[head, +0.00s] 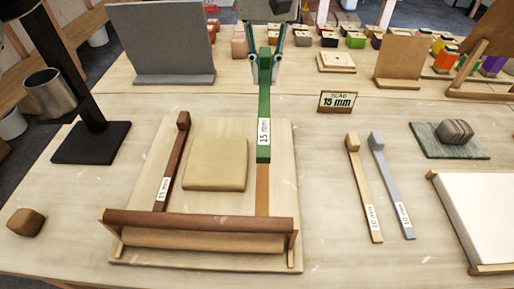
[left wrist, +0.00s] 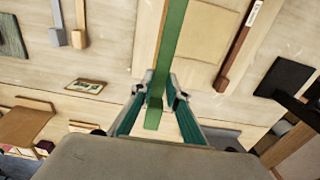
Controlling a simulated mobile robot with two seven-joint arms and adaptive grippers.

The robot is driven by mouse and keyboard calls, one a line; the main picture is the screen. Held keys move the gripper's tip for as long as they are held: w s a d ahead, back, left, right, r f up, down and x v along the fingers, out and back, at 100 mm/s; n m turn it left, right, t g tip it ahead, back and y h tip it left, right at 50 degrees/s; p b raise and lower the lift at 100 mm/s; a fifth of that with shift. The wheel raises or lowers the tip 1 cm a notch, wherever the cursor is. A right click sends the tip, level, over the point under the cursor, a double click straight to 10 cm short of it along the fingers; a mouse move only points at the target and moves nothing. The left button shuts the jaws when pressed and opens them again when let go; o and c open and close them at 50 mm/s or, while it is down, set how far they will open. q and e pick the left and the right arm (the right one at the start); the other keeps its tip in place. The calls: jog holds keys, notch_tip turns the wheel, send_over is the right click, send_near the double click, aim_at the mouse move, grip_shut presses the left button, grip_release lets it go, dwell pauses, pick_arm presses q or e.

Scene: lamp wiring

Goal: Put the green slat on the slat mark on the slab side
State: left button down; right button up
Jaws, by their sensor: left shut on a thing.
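My left gripper (head: 266,66) is shut on the far end of the green slat (head: 264,118), which has a 15 mm label. In the left wrist view the fingers (left wrist: 158,100) sit either side of the slat (left wrist: 172,40). The near end of the slat overlaps the brown strip-shaped slat mark (head: 262,186) on the right of the pale board (head: 282,218). I cannot tell whether it touches the board. The tan clay slab (head: 216,164) lies left of it. A dark brown 15 mm slat (head: 173,160) lies left of the slab. My right gripper is not in view.
A roller (head: 200,240) on a wooden frame spans the board's near end. Two 10 mm slats, tan (head: 364,190) and grey (head: 391,188), lie to the right. A sign (head: 340,102) reads slab 15 mm. A dark stand (head: 90,142) is at left.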

aim_at(265, 96)
pick_arm(q)
notch_tip(265, 96, down, 18)
jog(key=shift+w+f+b, duration=0.1)
jog(key=shift+f+b, duration=0.1)
jog(key=shift+b, duration=0.3)
jog(key=shift+f, duration=0.2)
jog(key=c, duration=2.2)
grip_release()
jog(key=shift+c, duration=0.2)
notch_tip(265, 96, up, 12)
jog(key=shift+r, duration=0.2)
